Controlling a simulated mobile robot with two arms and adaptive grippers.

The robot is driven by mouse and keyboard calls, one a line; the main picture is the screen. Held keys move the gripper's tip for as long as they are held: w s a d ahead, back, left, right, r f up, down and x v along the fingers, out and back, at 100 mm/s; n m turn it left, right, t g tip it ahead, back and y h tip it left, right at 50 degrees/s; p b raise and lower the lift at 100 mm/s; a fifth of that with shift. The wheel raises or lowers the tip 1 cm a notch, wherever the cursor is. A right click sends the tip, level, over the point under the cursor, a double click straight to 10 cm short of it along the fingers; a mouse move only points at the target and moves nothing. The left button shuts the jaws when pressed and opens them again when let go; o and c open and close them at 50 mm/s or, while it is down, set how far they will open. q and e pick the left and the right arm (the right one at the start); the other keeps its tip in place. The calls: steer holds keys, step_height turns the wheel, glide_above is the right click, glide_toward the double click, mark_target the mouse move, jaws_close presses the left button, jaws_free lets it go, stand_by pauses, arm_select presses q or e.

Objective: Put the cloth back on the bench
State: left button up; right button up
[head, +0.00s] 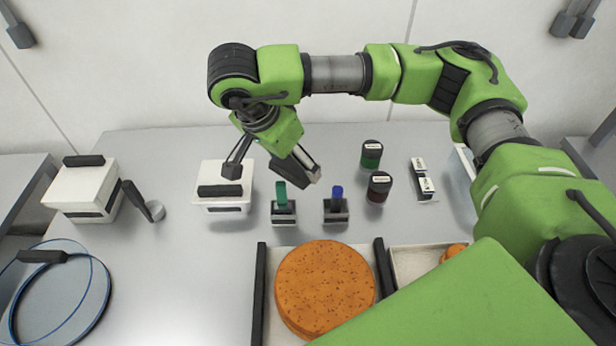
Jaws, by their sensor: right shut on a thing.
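My right gripper (274,172) reaches in from the right and hangs above the bench (165,270), over the gap between a white box and a green-topped holder. Its fingers look spread apart. A dark grey flat piece (290,181) shows at its right finger; this seems to be the cloth, held clear of the bench, though its outline is hard to part from the finger. No other cloth can be made out. My left gripper is not in view.
Below the gripper stand a white box (222,207), a green-topped holder (282,195) and a blue-topped holder (337,194). Two dark jars (371,154) (379,187) stand to the right. An orange round (324,285) lies in front.

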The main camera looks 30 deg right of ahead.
steer(key=w+m+g, duration=0.1)
steer(key=m, duration=0.3)
steer(key=w+d+r+m+g, duration=0.1)
steer(key=m+g, duration=0.1)
steer(key=m, duration=0.2)
steer(key=w+d+r+m+g, duration=0.1)
steer(key=m, duration=0.3)
steer(key=shift+w+r+m+g+y, duration=0.1)
steer(key=shift+w+m+g+y, duration=0.05)
steer(key=shift+m+g+y, duration=0.2)
steer(key=w+d+f+m+t+y, duration=0.1)
steer(key=f+m, duration=0.3)
steer(key=m, duration=0.7)
steer(key=w+d+f+m+t+y, duration=0.2)
steer(key=d+f+m+y, duration=0.1)
steer(key=m, duration=0.8)
steer(key=w+d+f+m+t+y, duration=0.1)
steer(key=f+m, duration=0.4)
steer(key=m, duration=0.6)
steer(key=shift+w+d+f+t+y, duration=0.1)
steer(key=shift+d+t+y, duration=0.2)
steer(key=shift+y, duration=0.4)
steer(key=shift+w+d+f+t+y, duration=0.15)
steer(key=shift+d+y, duration=0.1)
steer(key=shift+y, duration=0.4)
step_height(320, 180, down, 4)
steer(key=shift+p, duration=0.4)
steer(key=o, duration=1.1)
